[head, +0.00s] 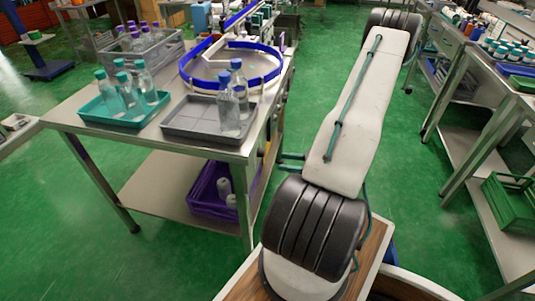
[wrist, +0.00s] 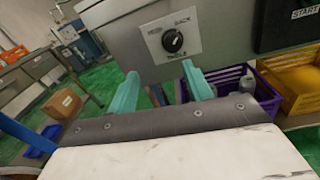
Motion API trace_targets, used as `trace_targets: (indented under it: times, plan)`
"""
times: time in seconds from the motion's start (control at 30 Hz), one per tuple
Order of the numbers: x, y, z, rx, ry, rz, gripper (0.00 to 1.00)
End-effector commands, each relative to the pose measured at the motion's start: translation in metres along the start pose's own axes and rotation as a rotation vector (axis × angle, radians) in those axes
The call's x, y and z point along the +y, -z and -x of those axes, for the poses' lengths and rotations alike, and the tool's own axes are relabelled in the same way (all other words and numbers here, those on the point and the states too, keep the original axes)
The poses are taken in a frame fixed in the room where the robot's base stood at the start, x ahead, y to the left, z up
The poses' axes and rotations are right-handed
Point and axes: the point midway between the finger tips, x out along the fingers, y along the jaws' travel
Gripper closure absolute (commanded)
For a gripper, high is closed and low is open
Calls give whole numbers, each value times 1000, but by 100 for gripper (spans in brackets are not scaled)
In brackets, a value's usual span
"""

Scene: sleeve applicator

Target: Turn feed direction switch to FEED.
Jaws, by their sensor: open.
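The feed direction switch (wrist: 172,40) is a round black knob on a white label plate, set in a grey panel (wrist: 225,32) at the top of the wrist view. Small words stand around the knob; one at its upper right reads BACK, and the others are too blurred to read surely. I cannot tell which word the knob points to. My gripper (wrist: 162,80) has two teal fingers, spread apart with nothing between them. The fingertips sit below the knob in the picture and appear apart from it. The head view shows my arm but not the gripper or the switch.
A dark panel marked START (wrist: 290,22) is right of the switch. Purple (wrist: 268,95) and yellow (wrist: 297,98) crates stand below. In the head view, a steel table (head: 75,112) holds a teal tray (head: 95,110) and a grey tray (head: 185,130) with bottles, left of my arm.

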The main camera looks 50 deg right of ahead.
Motion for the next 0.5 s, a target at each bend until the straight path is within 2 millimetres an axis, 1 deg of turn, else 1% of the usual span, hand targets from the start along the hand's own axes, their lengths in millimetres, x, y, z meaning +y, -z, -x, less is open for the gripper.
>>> trace_targets:
  times: [0.03,0.07,0.17,0.27,0.5]
  plan:
    - [-9,-3,0,-10,30,3,50]
    - [-14,-4,0,-16,45,4,50]
    - [-19,-8,-6,-29,65,2,50]
    - [-20,-9,-20,-31,63,0,50]
    - [-22,-10,-58,-30,61,1,50]
